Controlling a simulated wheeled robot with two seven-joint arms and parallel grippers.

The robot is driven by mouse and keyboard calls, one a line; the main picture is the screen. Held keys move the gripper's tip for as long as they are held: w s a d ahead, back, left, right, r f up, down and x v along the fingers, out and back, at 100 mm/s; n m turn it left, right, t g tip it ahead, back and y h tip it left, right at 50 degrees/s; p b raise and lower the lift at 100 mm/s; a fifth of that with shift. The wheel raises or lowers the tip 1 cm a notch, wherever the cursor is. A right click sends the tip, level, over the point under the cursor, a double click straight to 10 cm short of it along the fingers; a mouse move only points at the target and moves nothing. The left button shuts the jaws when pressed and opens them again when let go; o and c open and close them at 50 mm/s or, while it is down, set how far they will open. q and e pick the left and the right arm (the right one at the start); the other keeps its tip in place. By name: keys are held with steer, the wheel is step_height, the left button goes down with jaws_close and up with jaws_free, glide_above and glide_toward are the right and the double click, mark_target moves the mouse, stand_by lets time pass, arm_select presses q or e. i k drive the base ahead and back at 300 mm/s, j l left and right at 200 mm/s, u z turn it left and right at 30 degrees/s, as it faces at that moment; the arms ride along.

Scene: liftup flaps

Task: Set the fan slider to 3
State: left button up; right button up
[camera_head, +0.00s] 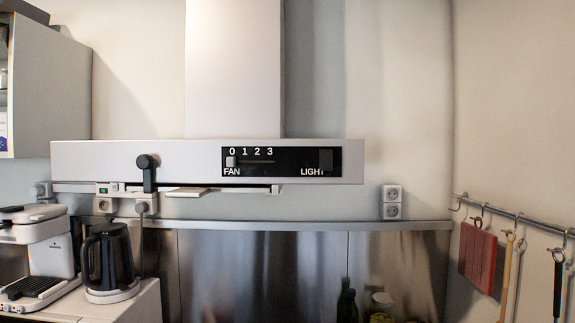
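The range hood (205,160) spans the wall at centre left. A black control panel (295,164) on its front face carries the marks 0, 1, 2, 3 over the word FAN, and LIGHT at the right. The fan slider (231,162) is a small light knob at the left end of its slot, under the 0. A dark square light switch (326,159) sits above LIGHT.
A dark round-headed piece (148,162) shows at the hood's left front; I cannot tell what it is. A coffee machine (40,255) and black kettle (108,258) stand lower left. Utensils hang from a rail (515,217) at right. The space before the panel looks clear.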

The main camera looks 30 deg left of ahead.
mark_target(231, 162)
steer(key=u, duration=1.3)
